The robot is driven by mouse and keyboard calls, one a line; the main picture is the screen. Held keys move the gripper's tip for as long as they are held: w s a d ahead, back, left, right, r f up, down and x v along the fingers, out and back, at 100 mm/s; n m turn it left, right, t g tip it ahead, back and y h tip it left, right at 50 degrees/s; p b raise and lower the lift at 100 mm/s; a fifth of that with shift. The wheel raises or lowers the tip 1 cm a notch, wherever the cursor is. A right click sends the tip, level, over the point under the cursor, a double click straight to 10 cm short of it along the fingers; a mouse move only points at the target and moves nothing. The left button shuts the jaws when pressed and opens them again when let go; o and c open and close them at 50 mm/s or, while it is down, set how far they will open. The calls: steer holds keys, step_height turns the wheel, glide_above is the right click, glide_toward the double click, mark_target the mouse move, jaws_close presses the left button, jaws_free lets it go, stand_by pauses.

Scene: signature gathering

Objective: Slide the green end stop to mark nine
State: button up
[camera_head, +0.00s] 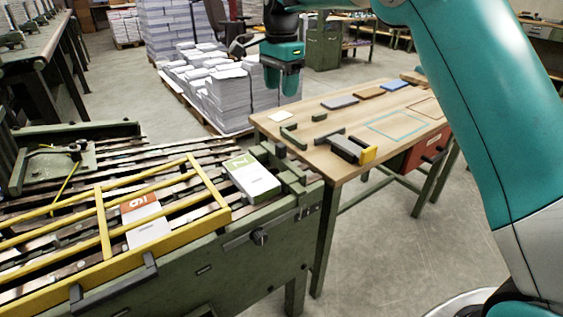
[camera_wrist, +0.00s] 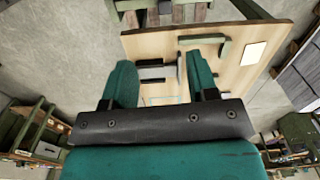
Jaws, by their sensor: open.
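My gripper (camera_head: 281,90) hangs open and empty in front of the paper stacks, above and beyond the table's back left. Its two fingers are spread in the wrist view (camera_wrist: 161,75). A green angled piece (camera_head: 293,139) lies near the table's left edge and looks like the end stop; it also shows as a green bar with a bent end (camera_wrist: 203,39) beyond the fingers. A grey block with a yellow end (camera_head: 352,149) and green rails lies to its right. I cannot read any mark nine or scale.
The wooden table (camera_head: 330,172) carries a pale card (camera_head: 279,117), several flat coloured pads and a teal outline (camera_head: 395,124). A green machine with a yellow frame (camera_head: 215,222) and two booklet stacks stands at the left. Paper stacks (camera_head: 226,95) stand behind.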

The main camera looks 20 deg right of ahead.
mark_target(281, 144)
steer(key=shift+m, duration=0.5)
steer(key=f+b, duration=0.1)
steer(key=f, duration=0.5)
steer(key=f+b, duration=0.1)
steer(key=f, duration=0.5)
steer(key=w+f+b, duration=0.1)
steer(key=f, duration=0.5)
steer(key=shift+d+f, duration=0.15)
